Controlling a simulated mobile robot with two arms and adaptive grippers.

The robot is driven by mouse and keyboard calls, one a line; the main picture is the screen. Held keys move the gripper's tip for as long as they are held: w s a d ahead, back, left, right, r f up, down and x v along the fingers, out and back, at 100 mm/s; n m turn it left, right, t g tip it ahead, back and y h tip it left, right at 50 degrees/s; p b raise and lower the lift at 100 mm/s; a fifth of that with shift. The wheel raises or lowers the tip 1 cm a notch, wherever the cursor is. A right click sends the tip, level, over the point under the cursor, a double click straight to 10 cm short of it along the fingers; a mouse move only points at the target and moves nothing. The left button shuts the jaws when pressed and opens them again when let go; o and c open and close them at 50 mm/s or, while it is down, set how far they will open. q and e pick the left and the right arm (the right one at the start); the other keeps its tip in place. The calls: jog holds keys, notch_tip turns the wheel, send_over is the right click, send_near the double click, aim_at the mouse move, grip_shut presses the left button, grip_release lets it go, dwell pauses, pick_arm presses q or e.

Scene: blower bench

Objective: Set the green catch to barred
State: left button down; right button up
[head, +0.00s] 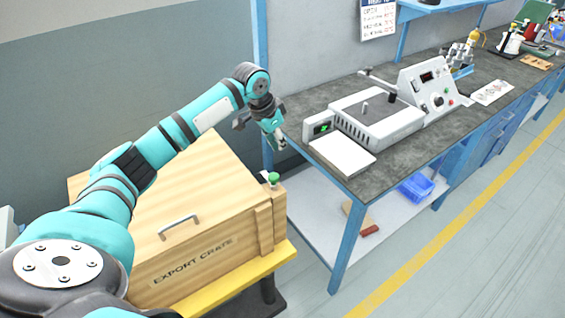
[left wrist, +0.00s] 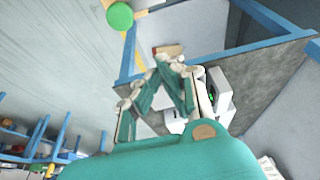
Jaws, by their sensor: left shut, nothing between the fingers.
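The green catch (head: 273,178) is a small green knob at the right end of the wooden export crate's (head: 255,240) top, near the corner. In the left wrist view the catch (left wrist: 120,15) shows as a round green disc at the top edge, with a pale piece beside it. Which setting it is in, I cannot tell. My left gripper (head: 281,143) is above and beyond the catch, apart from it, near the bench's left edge. Its fingers (left wrist: 171,66) are shut and empty. My right gripper is not in view.
The crate's lid is down, with a metal handle (head: 178,226) on top. A grey-topped workbench (head: 409,163) with blue legs stands to the right, carrying a white machine (head: 375,120). A blue bin (head: 416,188) sits on its lower shelf. The floor beyond the yellow line is clear.

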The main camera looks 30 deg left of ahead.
aim_at(270, 175)
pick_arm(q)
notch_tip(270, 175, down, 9)
jog(key=s+p, duration=0.1)
jog(key=p, duration=0.2)
jog(key=shift+f, duration=0.2)
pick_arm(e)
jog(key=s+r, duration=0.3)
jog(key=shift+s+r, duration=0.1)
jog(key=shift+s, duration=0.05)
pick_arm(q)
jog(key=shift+r+p, duration=0.1)
jog(key=shift+p, duration=0.2)
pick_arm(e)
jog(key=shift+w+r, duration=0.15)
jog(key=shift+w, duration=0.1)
